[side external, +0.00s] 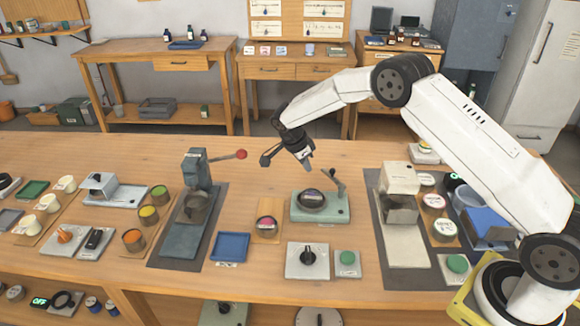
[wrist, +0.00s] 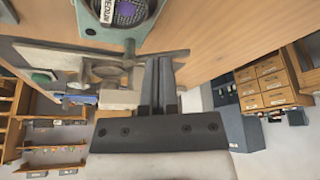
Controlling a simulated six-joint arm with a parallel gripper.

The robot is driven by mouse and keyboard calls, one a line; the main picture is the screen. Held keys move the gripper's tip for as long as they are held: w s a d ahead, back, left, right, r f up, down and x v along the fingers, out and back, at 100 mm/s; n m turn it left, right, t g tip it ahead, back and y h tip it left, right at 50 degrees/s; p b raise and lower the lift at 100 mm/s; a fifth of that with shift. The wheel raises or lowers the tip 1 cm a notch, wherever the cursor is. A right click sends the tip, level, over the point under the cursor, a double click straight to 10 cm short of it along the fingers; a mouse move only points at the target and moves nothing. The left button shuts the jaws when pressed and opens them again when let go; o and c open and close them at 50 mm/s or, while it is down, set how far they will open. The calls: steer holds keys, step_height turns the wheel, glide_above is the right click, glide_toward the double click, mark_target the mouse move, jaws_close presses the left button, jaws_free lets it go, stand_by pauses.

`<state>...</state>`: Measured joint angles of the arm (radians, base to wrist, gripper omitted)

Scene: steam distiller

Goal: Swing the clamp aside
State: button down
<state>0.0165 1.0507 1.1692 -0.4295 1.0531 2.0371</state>
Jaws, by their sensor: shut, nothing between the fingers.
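The clamp (side external: 336,184) is a thin dark grey arm on a post at the right rear of a pale green base (side external: 302,215). It leans up and stands beside the round dark holder (side external: 312,200) on that base. My gripper (side external: 308,166) is shut and empty, in the air above and slightly left of the clamp, apart from it in the side view. In the wrist view my shut fingers (wrist: 159,75) point up the picture. There the green base (wrist: 92,28) shows at the top, cut off by the edge, with a round purple-and-white labelled piece (wrist: 128,12) in the holder.
A lever press with a red knob (side external: 241,154) stands to the left. A cream machine (side external: 400,180) on a dark mat stands to the right. A knob box (side external: 307,260) and green button (side external: 347,257) are in front. The table behind the green base is clear.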

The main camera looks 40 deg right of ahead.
steer(key=shift+v, duration=2.2)
steer(key=shift+s, duration=0.15)
steer(key=s+a+r+n+t+y, duration=0.1)
steer(key=s+a+n, duration=0.1)
steer(key=s+n, duration=0.5)
steer(key=s+a+r+n+t+y, duration=0.1)
steer(key=s+r+n, duration=0.1)
steer(key=s+n, duration=0.5)
steer(key=s+a+r+n+t+y, duration=0.1)
steer(key=s+n, duration=0.5)
steer(key=s, duration=0.8)
steer(key=shift+s+a+r+n+t+y, duration=0.2)
steer(key=shift+a+r+n+t+y, duration=0.15)
steer(key=shift+a+y, duration=0.4)
